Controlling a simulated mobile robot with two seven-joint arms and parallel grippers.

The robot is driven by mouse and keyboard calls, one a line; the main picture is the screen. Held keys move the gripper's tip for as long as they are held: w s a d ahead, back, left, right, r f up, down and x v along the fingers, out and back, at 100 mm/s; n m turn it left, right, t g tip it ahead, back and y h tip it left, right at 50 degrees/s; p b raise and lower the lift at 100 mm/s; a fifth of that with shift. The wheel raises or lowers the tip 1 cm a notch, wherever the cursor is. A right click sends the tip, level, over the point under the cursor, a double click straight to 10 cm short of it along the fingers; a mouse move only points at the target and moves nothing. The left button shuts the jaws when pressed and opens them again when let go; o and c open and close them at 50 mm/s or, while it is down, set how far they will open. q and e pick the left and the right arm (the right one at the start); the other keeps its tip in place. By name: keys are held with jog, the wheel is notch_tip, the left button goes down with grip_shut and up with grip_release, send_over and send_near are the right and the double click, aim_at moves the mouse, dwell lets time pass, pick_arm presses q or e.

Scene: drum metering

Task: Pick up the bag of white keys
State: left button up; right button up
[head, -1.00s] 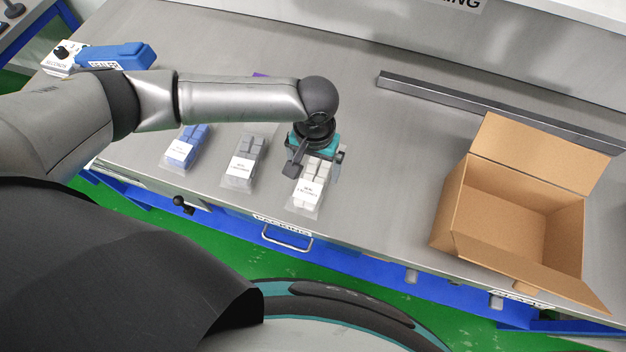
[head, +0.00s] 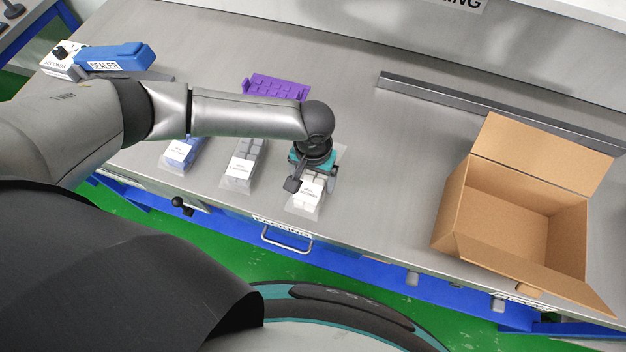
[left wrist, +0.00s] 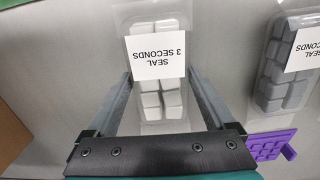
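The bag of white keys (head: 308,190) lies flat on the steel table, a clear bag with a white label. In the left wrist view the bag of white keys (left wrist: 158,100) lies between my two fingers, its label reading "SEAL 3 SECONDS". My left gripper (head: 312,186) is right over the bag, pointing down. In the left wrist view my left gripper (left wrist: 160,78) is open, one finger on each side of the bag, with gaps visible. I cannot tell how far the fingertips are above the table. My right gripper is in neither view.
A bag of grey keys (head: 245,163) and a bag of blue keys (head: 182,152) lie to the left. A purple key tray (head: 275,87) is behind them. An open cardboard box (head: 510,215) stands at right, a dark bar (head: 490,108) behind it. A blue sealer (head: 115,57) is back left.

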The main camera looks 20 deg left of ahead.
aim_at(313, 179)
pick_arm(q)
jog(key=c, duration=0.8)
jog(key=shift+r, duration=0.15)
notch_tip(313, 179, up, 20)
jog(key=p, duration=0.3)
